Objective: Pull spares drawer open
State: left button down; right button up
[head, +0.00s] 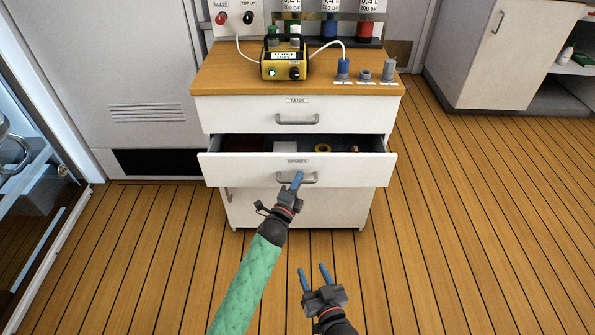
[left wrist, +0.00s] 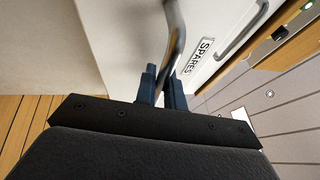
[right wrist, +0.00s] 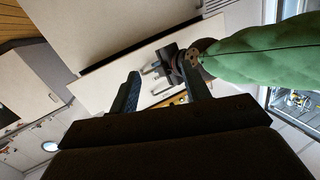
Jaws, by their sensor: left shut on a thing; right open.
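The spares drawer (head: 250,170) is the middle front of the white cabinet and stands partly pulled out, with several items showing inside. Its grey bar handle (head: 312,178) is under the SPARES label. My left gripper (head: 297,180) is shut on this handle; in the left wrist view the handle (left wrist: 174,40) passes between the blue fingers (left wrist: 162,88). My right gripper (head: 316,277) is open and empty, low in front of the cabinet and apart from it. Its spread fingers also show in the right wrist view (right wrist: 162,90).
The closed TAGS drawer (head: 340,115) is above. The wooden cabinet top (head: 220,75) holds a yellow device (head: 284,64) and several fittings. A white cabinet (head: 510,50) stands at the right and a glass door (head: 35,150) at the left. The plank floor (head: 470,230) is clear.

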pick_arm(q)
jog(key=s+p, duration=0.2)
jog(key=s, duration=1)
jog(key=shift+s, duration=0.2)
pick_arm(e)
jog(key=s+f+g, duration=0.4)
jog(key=s+f, duration=0.3)
jog(key=f, duration=0.4)
jog(key=s+d+f+g+h, duration=0.1)
jog(key=s+f+g, duration=0.3)
jog(key=s+f, duration=0.3)
jog(key=shift+d+f+g+h, duration=0.3)
jog(key=shift+f+g, duration=0.1)
jog(key=shift+f, duration=1.55)
pick_arm(q)
jog(key=c, duration=1.5)
grip_release()
pick_arm(e)
jog(key=shift+s, duration=0.1)
